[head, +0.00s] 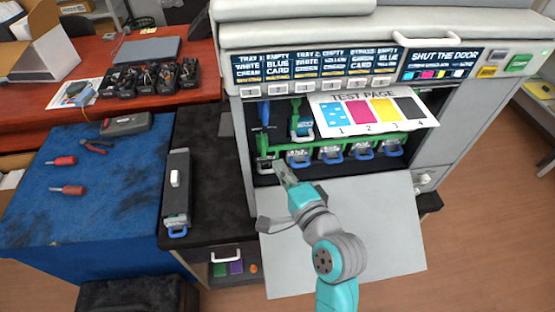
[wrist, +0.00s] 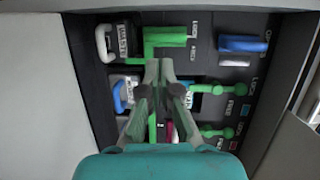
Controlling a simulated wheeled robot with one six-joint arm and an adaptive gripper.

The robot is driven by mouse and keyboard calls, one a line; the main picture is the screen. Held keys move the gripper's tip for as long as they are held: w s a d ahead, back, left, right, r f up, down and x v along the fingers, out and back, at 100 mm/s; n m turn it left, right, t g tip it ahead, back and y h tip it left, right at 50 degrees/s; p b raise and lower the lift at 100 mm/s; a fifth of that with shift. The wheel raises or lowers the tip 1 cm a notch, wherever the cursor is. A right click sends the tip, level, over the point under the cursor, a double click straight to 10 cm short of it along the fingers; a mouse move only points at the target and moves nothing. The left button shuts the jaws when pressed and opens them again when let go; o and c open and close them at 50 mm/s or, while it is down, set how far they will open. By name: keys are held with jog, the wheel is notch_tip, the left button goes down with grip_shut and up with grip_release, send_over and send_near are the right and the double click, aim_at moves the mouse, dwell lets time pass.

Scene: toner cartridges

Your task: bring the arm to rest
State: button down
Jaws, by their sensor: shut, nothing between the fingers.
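My gripper (head: 283,172) is at the end of my teal and grey arm, in front of the printer's open cartridge bay. Its fingers are together and hold nothing. In the wrist view the shut gripper (wrist: 160,72) points into the bay, in front of the green latches and cartridge handles. A row of cartridges with blue handles (head: 331,152) sits in the bay. At its left end is a white handle (head: 263,167), which also shows at the upper left in the wrist view (wrist: 103,43). Whether my fingertips touch anything cannot be told.
The open printer door (head: 400,230) lies flat below the bay, under my arm. A test page (head: 372,108) covers part of the upper bay. A dark cartridge (head: 176,190) lies on the black counter at left. A blue mat (head: 75,225) holds red-handled tools.

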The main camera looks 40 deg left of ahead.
jog(key=shift+v, duration=0.85)
jog(key=shift+s+f, duration=0.1)
jog(key=shift+f, duration=0.05)
jog(key=s+d+f+t+h, duration=0.25)
jog(key=d+f, duration=0.25)
jog(key=d, duration=0.5)
jog(key=s+d+f+t+h, duration=0.25)
jog(key=d+f, duration=0.25)
jog(key=d, duration=0.4)
jog(key=s+d+f+t+h, duration=0.1)
jog(key=d+f+t+h, duration=0.15)
jog(key=d+f, duration=0.55)
jog(key=s+d+r+n+h, duration=0.2)
jog(key=s+d+r+h, duration=0.1)
jog(key=s+d, duration=0.5)
jog(key=s+d+r+n+h, duration=0.2)
jog(key=s+d+h, duration=0.3)
jog(key=s, duration=0.8)
jog(key=d+r, duration=0.1)
jog(key=d, duration=0.2)
jog(key=shift+s+d+r+n+t, duration=0.2)
jog(key=shift+r+n+t, duration=0.1)
jog(key=shift+t, duration=0.05)
